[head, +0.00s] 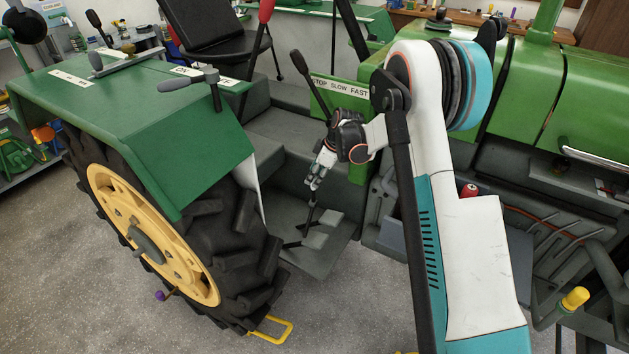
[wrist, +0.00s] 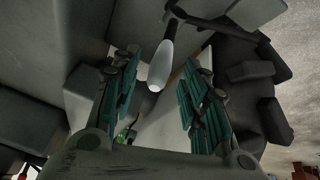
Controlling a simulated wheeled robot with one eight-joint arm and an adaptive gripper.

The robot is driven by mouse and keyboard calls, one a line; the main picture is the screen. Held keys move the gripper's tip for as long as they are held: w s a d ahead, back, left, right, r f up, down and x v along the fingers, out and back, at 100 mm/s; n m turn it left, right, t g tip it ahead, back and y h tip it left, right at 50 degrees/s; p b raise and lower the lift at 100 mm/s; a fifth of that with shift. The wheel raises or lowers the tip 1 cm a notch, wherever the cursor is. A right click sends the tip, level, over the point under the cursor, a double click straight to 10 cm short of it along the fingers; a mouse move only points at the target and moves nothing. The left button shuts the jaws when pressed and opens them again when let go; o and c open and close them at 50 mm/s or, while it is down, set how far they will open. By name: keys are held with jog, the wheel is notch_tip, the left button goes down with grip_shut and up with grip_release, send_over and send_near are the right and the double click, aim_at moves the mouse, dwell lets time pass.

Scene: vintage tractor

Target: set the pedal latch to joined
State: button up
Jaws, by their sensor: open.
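The pedals (head: 317,240) are grey pads low on the tractor's footplate, beside the rear wheel. A slim dark lever (head: 310,213) stands above them, probably the pedal latch. In the wrist view a lever with a pale rounded grip (wrist: 162,66) and dark stem points toward the camera, likely the same one. My gripper (head: 313,183) hangs just above the lever in the head view. It is open, and in the wrist view its teal-padded fingers (wrist: 158,92) stand apart on both sides of the grip, with visible gaps. The latch setting is too small to tell.
The large rear wheel (head: 150,235) and green fender (head: 140,120) are close on the left. A yellow step (head: 275,331) is below. Open floor lies in front.

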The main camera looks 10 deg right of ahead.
jog(key=shift+x, duration=0.95)
grip_shut()
